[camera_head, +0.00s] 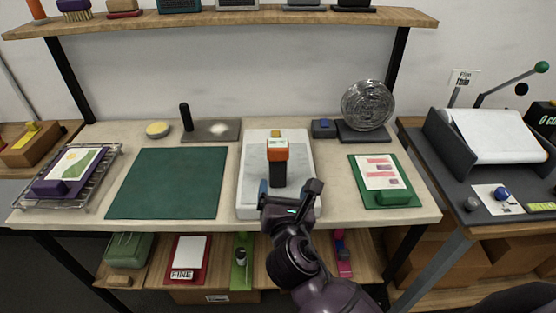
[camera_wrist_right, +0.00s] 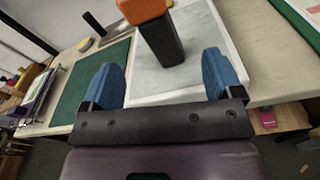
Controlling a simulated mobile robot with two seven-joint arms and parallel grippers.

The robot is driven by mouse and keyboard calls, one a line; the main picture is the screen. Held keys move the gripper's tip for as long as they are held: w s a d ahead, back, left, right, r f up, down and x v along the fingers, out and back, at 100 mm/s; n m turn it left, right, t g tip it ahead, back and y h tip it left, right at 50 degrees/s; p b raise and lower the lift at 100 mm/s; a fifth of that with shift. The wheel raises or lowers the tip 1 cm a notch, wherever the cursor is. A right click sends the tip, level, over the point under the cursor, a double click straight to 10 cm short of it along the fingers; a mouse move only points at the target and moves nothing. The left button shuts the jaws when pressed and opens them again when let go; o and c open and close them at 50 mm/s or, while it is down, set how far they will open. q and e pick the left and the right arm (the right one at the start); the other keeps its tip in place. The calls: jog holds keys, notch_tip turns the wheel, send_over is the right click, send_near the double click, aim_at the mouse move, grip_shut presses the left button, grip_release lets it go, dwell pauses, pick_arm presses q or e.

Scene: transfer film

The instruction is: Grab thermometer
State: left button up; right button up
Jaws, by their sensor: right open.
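The thermometer (camera_head: 277,165), with an orange head and a black handle, stands upright on the white-grey tray (camera_head: 244,204) in the middle of the table. A small screen shows on its head. In the right wrist view its black handle (camera_wrist_right: 163,42) and orange head (camera_wrist_right: 140,10) are ahead of the jaws. My right gripper (camera_head: 290,192) is open, low at the tray's near end and in front of the thermometer. In the right wrist view its two blue fingers (camera_wrist_right: 163,78) are apart with nothing between them. My left gripper is not in view.
A green mat (camera_head: 168,183) lies left of the tray. A green clipboard with a printed sheet (camera_head: 386,180) lies to the right. A round glass disc (camera_head: 367,105) on a dark base and a dark plate with a post (camera_head: 212,131) stand behind. A shelf (camera_head: 230,18) spans above.

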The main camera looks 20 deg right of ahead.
aim_at(278, 154)
jog(key=w+r, duration=0.1)
jog(key=w, duration=0.2)
jog(key=w+d+r+n, duration=0.1)
jog(key=w, duration=0.3)
jog(key=w+d+r+n+t, duration=0.1)
jog(key=w, duration=0.2)
jog(key=shift+w+r+h, duration=0.1)
jog(key=shift+w+h, duration=0.3)
jog(key=c, duration=0.9)
jog(key=shift+c, duration=1.1)
jog(key=shift+r, duration=0.15)
